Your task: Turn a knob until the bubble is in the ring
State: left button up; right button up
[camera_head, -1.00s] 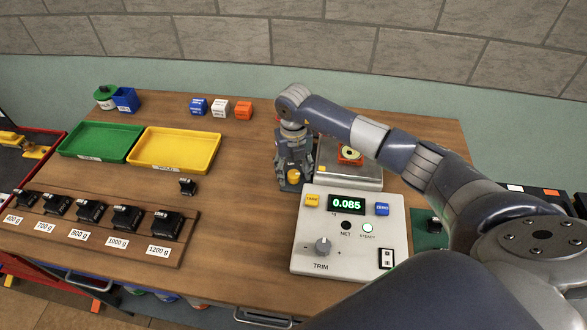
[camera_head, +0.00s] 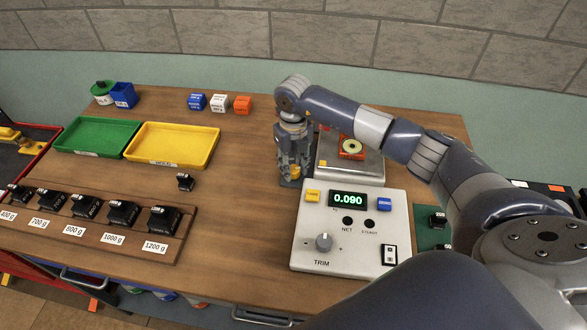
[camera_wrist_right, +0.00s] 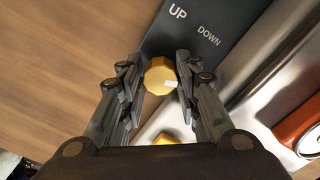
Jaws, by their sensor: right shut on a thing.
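My right gripper (camera_head: 292,172) points down at the left side of the scale. In the right wrist view the gripper (camera_wrist_right: 158,95) has its fingers on both sides of a yellow knob (camera_wrist_right: 160,77) with a pale mark, and is shut on it. The knob stands on a dark strip (camera_wrist_right: 195,32) printed UP and DOWN. The bubble level (camera_head: 351,147) is a round yellow-green vial in a red-orange mount on the scale (camera_head: 365,170). The bubble and ring are too small to make out. My left gripper is not in view.
The control box (camera_head: 350,230) in front reads 0.090 and has a TRIM knob (camera_head: 324,242). Black weights stand in a wooden rack (camera_head: 100,220) at left, and others on a green mat (camera_head: 428,238) at right. Green (camera_head: 95,137) and yellow (camera_head: 175,145) trays lie behind.

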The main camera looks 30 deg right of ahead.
jog(key=n+b, duration=0.4)
jog(key=shift+f, duration=0.2)
jog(key=shift+r+n+b, duration=0.2)
jog(key=shift+n+b, duration=1.25)
jog(key=shift+n, duration=0.25)
jog(key=o, duration=1.1)
